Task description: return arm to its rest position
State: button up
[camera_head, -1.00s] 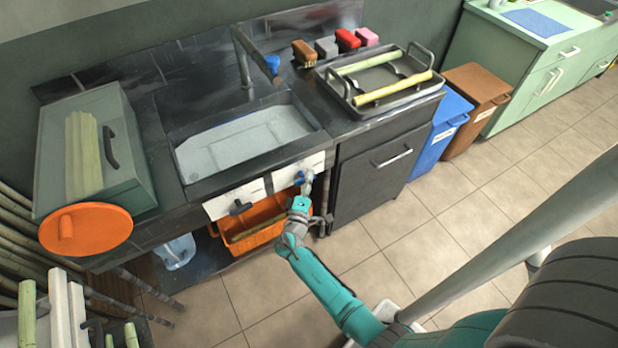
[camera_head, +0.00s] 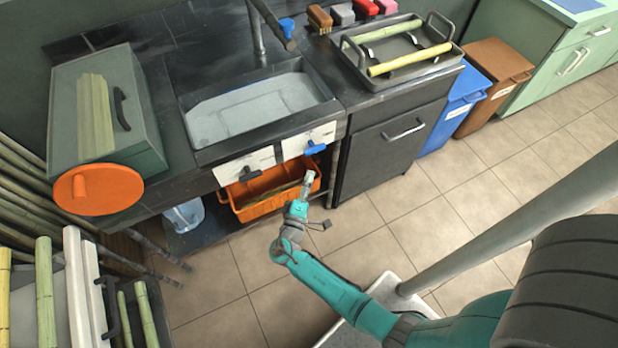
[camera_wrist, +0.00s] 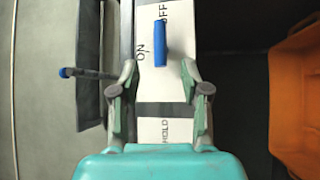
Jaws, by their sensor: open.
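My gripper (camera_head: 309,178) is open and empty in the head view, in front of the counter and below the blue lever (camera_head: 314,148). The teal arm reaches up to it from the lower right. In the wrist view the two fingers of my gripper (camera_wrist: 159,80) stand apart with nothing between them. Beyond them is a white panel (camera_wrist: 148,15) with the words ON, OFF and HOLD. The blue lever also shows there (camera_wrist: 161,42), beyond the fingertips and apart from them.
An orange crate (camera_head: 262,212) sits under the counter, close to my gripper. A black lever (camera_head: 249,174) sticks out from the panel to the left. Tiled floor (camera_head: 400,195) is free to the right.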

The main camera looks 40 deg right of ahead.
dwell(0.3)
jog(key=s+a+f+n+g+y, duration=0.1)
jog(key=s+a+f+y, duration=0.1)
jog(key=s+f+y, duration=0.5)
jog(key=s+a+f+y, duration=0.1)
jog(key=s+f+y, duration=0.15)
jog(key=s, duration=0.75)
jog(key=s+a+r+t+y, duration=0.1)
jog(key=s+a+r+y, duration=0.35)
jog(key=s+a, duration=0.35)
jog(key=s+a+r+m+t+y, duration=0.1)
jog(key=s+r, duration=0.3)
jog(key=r, duration=0.8)
jog(key=s+a+r+m+t+y, duration=0.2)
jog(key=s+r+m+t, duration=0.2)
jog(key=r, duration=0.8)
jog(key=shift+a+r+m, duration=0.3)
jog(key=shift+a+r, duration=0.1)
